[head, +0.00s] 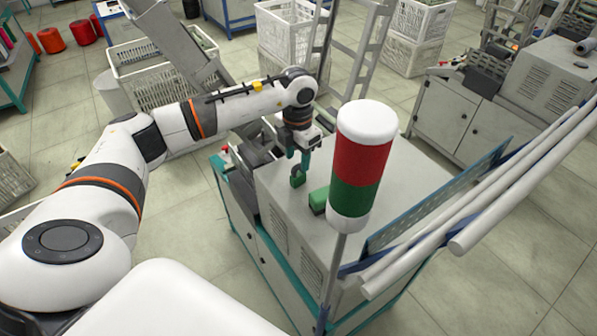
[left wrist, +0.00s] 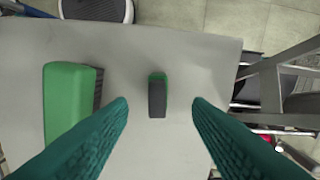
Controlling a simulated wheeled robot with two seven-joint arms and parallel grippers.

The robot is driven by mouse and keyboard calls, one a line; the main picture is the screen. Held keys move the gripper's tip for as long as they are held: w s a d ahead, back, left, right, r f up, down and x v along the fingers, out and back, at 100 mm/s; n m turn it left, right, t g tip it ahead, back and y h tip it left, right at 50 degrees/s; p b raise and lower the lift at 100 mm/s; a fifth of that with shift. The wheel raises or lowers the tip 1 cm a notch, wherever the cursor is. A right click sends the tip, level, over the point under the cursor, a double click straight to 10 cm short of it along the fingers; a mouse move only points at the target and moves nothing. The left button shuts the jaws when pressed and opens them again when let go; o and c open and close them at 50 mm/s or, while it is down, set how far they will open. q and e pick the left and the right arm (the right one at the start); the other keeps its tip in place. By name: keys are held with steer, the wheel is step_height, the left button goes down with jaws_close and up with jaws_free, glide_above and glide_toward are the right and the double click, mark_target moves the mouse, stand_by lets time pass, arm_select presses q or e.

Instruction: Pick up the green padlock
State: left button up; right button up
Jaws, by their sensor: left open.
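The green padlock (head: 297,180) stands on the grey cabinet top (head: 375,165) near its left edge. In the left wrist view the padlock (left wrist: 157,97) shows from above as a small dark-grey block with green edges. My left gripper (head: 299,158) is open and points down just above the padlock. In the left wrist view its teal fingertips (left wrist: 160,105) stand on either side of the padlock in the picture, with a gap on both sides. How far the tips are above it is hard to tell. My right gripper is not in view.
A green block with a dark bristle-like side (left wrist: 70,100) lies left of the padlock in the wrist view; it also shows in the head view (head: 318,201). A red, green and white signal light (head: 362,165) rises in front. Pale rollers (head: 480,205) lie at the right.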

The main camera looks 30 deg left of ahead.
mark_target(300, 172)
arm_select(q)
steer(key=shift+w+d+f, duration=0.1)
steer(key=shift+f, duration=0.15)
step_height(300, 172, down, 3)
steer(key=p, duration=0.3)
steer(key=shift+d+r, duration=0.15)
step_height(300, 172, down, 2)
steer(key=shift+f, duration=0.1)
steer(key=shift+w+f, duration=0.1)
steer(key=shift+f, duration=0.05)
jaws_close()
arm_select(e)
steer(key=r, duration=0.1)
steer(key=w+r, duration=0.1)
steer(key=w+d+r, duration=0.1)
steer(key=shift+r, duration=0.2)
